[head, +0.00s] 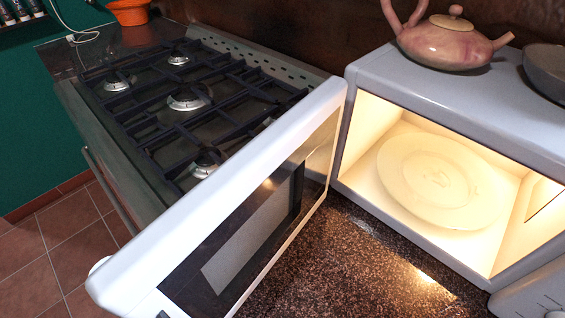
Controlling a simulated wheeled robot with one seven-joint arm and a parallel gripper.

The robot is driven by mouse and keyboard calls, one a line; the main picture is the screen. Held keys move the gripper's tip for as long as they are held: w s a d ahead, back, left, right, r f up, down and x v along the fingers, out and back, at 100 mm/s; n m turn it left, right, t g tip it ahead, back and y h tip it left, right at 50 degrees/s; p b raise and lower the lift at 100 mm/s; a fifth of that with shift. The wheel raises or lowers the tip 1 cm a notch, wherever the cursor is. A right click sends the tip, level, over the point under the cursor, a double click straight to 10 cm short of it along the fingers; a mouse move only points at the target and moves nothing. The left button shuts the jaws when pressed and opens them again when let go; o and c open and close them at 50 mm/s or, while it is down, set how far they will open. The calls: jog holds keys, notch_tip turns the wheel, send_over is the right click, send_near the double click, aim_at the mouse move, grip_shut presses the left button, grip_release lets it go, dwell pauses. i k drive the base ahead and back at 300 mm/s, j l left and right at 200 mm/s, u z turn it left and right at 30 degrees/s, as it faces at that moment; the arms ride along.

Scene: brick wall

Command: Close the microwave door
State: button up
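The microwave (420,98) stands at the right on a dark speckled counter, its lit cavity open toward me. A pale round plate (440,180) lies inside it. The white microwave door (225,190) is wide open. It is hinged at the left side of the cavity and swings out toward the lower left, its dark window facing the cavity side. A rounded white piece (99,265) shows at the door's outer edge. My gripper is not in view, so I cannot see its position or whether it is open.
A gas stove (185,103) with black grates lies behind and left of the door. A teapot (452,42) and a dark bowl (545,72) sit on top of the microwave. An orange bowl (129,12) stands at the back left. The counter (345,265) before the cavity is clear.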

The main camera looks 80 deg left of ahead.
aim_at(234, 225)
jog(key=u, duration=1.55)
